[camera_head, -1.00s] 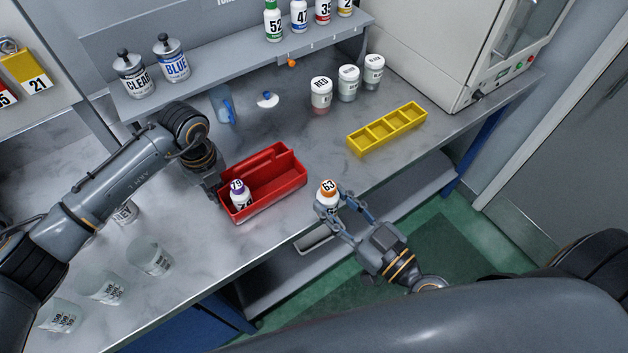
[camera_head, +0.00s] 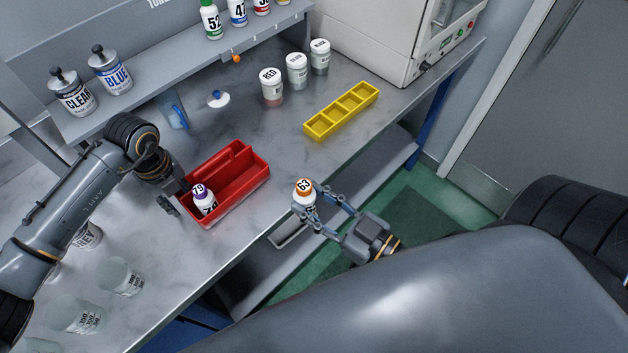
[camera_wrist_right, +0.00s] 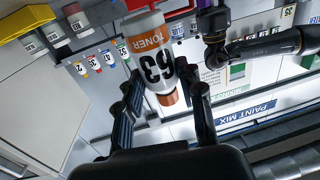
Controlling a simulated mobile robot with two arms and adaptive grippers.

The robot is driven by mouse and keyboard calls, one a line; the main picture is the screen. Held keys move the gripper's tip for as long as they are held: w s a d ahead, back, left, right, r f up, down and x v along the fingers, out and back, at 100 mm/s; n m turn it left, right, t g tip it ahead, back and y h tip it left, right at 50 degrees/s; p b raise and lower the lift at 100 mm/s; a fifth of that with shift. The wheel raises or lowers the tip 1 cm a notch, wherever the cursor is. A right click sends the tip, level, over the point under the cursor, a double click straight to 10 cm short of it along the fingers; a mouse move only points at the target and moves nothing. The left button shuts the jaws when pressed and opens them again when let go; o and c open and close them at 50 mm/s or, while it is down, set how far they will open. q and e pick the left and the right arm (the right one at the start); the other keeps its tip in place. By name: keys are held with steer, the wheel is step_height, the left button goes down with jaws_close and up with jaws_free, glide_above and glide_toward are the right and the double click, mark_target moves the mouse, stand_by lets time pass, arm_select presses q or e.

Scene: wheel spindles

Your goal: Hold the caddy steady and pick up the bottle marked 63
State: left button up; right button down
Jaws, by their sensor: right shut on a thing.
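The bottle marked 63 (camera_head: 304,194), white with an orange cap and band, is upright in the head view, in front of the bench edge. My right gripper (camera_head: 311,205) is shut on its body. The right wrist view shows the bottle (camera_wrist_right: 155,62) between the fingers. The red caddy (camera_head: 242,187) stands on the bench to the left of the bottle, with a purple-capped bottle marked 79 (camera_head: 204,199) in its near left part. My left gripper (camera_head: 175,197) is at the caddy's left end, its fingers spread; one finger stands clear of the wall.
A yellow divided tray (camera_head: 342,111) lies empty at the bench's right. Several white jars, including RED (camera_head: 271,87), stand behind it. Clear beakers (camera_head: 122,277) stand at the front left. A shelf (camera_head: 155,97) runs along the back. The bench between caddy and yellow tray is clear.

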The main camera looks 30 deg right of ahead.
arm_select(q)
steer(key=shift+r, duration=0.1)
step_height(320, 180, up, 12)
stand_by(0.4)
steer(key=shift+f, duration=0.2)
